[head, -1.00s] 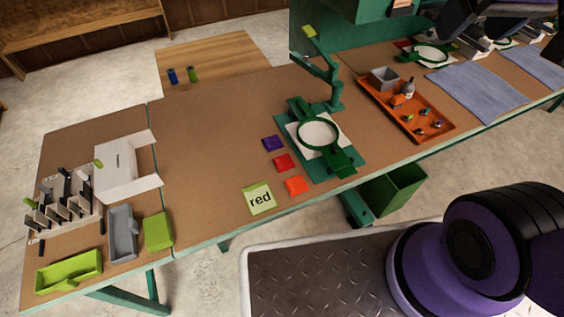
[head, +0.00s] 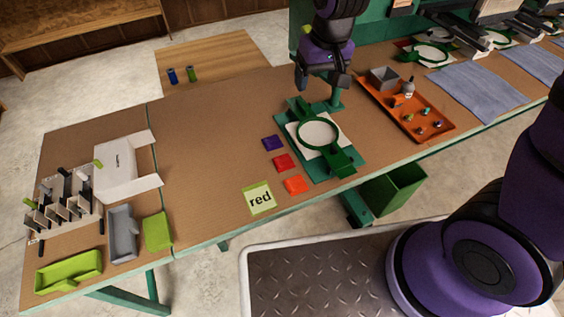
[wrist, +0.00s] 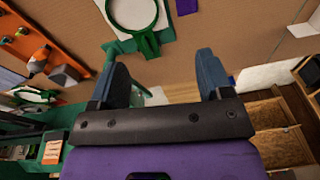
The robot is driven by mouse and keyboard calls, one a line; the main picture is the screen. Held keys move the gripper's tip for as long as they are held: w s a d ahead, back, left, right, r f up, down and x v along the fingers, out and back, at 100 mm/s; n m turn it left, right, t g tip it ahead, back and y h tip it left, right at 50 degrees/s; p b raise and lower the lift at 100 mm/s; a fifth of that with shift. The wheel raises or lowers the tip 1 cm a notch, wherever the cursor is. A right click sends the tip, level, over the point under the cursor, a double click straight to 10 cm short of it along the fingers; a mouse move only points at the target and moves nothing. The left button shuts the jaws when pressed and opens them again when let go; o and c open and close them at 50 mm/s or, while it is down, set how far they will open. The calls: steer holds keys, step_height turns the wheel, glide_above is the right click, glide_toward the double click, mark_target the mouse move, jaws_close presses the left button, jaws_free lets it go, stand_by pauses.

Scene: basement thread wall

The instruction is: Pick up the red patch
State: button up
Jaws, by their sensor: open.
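The red patch (head: 284,162) lies flat on the brown table, left of the green hoop stand. A purple patch (head: 273,143) lies just behind it and an orange patch (head: 296,185) just in front. A pale green card reading "red" (head: 260,198) lies to the front left. My gripper (head: 322,84) is above the table behind the hoop stand, up and to the right of the red patch, pointing down. In the wrist view my gripper (wrist: 158,70) is open with nothing between its fingers; the hoop and a purple patch (wrist: 187,6) show beyond it.
The green hoop (head: 317,133) on its stand is close to the patches' right. An orange tray (head: 449,131) with small items stands further right, beside blue cloths (head: 477,91). The table left of the patches is clear up to the white box (head: 117,170).

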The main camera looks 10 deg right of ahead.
steer(key=n+g, duration=0.1)
glide_above(284, 162)
step_height(284, 162, down, 16)
steer(key=shift+h, duration=0.4)
steer(key=shift+s+a+f, duration=0.1)
steer(key=shift+s+f, duration=0.05)
steer(key=shift+f, duration=1.35)
steer(key=shift+s+f, duration=0.1)
steer(key=shift+f, duration=1.4)
steer(key=shift+w+f, duration=0.2)
steer(key=shift+f, duration=2.35)
steer(key=c, duration=0.7)
